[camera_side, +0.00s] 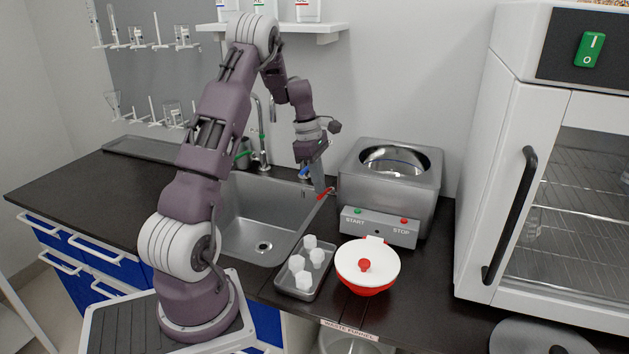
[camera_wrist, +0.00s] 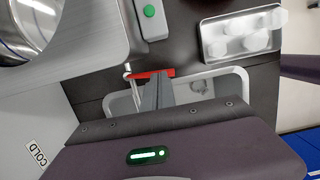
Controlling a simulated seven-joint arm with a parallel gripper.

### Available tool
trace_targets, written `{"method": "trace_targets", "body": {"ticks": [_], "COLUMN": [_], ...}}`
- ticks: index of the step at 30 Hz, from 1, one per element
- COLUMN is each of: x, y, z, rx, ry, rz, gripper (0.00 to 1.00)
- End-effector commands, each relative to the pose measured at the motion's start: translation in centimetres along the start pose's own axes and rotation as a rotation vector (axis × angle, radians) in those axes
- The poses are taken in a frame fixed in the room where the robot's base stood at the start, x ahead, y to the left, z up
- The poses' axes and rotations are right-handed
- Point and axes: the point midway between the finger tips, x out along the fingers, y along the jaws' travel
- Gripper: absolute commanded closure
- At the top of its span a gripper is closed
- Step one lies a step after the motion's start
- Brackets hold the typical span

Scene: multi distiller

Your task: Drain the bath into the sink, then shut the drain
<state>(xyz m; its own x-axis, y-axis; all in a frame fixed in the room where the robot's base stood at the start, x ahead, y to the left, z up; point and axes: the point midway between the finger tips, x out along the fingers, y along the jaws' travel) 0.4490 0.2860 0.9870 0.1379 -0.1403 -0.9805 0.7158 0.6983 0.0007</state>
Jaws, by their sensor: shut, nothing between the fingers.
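The metal bath (camera_side: 390,212) stands on the counter right of the sink (camera_side: 238,205). Its round basin is open; I cannot clearly tell the liquid level. A drain pipe with a red handle (camera_side: 325,193) sticks out from the bath's left side toward the sink. My gripper (camera_side: 319,187) is shut and empty, pointing down beside the red handle. In the wrist view the fingertips (camera_wrist: 164,80) are right at the red handle (camera_wrist: 150,74), which lies across the drain pipe; I cannot tell whether they touch. No outflow is visible.
A START/STOP control box (camera_side: 379,227) sits before the bath. A tray (camera_side: 305,292) with several white-capped pieces and a red-and-white lidded bowl (camera_side: 367,268) lie in front. A faucet (camera_side: 262,140) rises behind the sink. A white cabinet (camera_side: 510,170) stands right.

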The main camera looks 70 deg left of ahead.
Motion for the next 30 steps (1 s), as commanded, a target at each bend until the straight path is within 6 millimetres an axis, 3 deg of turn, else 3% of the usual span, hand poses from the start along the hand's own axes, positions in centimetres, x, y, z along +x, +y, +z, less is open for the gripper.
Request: {"method": "trace_targets", "body": {"ticks": [17,21,30], "x": [-1.1,-3.2,-11.1], "y": [1.1,1.6,2.0], "z": [-2.2,-4.2,-4.0], "rx": [0.000,-0.002,0.001], "ry": [0.001,0.002,0.003], "rz": [0.002,0.004,0.005], "gripper": [1.00,1.00,1.00]}}
